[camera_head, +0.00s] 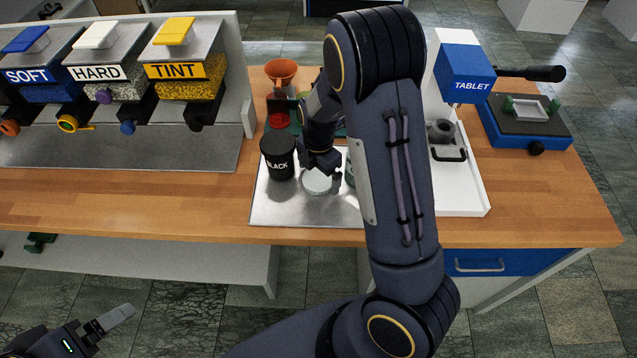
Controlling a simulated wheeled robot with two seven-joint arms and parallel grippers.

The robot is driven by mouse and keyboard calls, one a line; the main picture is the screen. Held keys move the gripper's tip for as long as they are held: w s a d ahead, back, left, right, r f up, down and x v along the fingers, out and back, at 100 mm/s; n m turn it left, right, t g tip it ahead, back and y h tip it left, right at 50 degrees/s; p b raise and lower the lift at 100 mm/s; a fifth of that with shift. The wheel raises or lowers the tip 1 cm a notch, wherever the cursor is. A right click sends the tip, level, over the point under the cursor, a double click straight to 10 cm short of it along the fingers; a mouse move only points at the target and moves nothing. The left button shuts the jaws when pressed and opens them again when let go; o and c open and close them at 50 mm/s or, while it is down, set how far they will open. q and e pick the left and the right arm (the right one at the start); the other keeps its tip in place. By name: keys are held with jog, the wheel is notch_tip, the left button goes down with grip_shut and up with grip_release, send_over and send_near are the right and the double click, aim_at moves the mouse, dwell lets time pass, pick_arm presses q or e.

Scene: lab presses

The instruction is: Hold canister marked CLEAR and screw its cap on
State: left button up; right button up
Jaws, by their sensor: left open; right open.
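A black canister (278,158) marked BLACK stands on the metal tray (285,212). A pale round piece (317,183) is just right of it, under my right gripper (322,172). I cannot tell whether it is a loose cap or a canister's top. The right gripper is open and points down close over it; contact is unclear. A sliver of another container (349,172) shows beside my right arm, which hides the rest. No CLEAR label is readable. My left gripper (122,318) is open and empty at the lower left, well away from the worktop.
Dispensers marked SOFT (28,75), HARD (95,73) and TINT (178,71) stand at the left. An orange funnel (281,72) is behind the tray. A blue TABLET press (470,78) stands at the right. The front left of the wooden worktop (120,205) is clear.

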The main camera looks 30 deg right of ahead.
jog(key=shift+f, duration=0.55)
pick_arm(q)
jog(key=shift+f, duration=0.3)
pick_arm(e)
jog(key=shift+r, duration=0.1)
jog(key=shift+c, duration=0.3)
jog(key=c, duration=0.9)
jog(key=shift+r, duration=0.15)
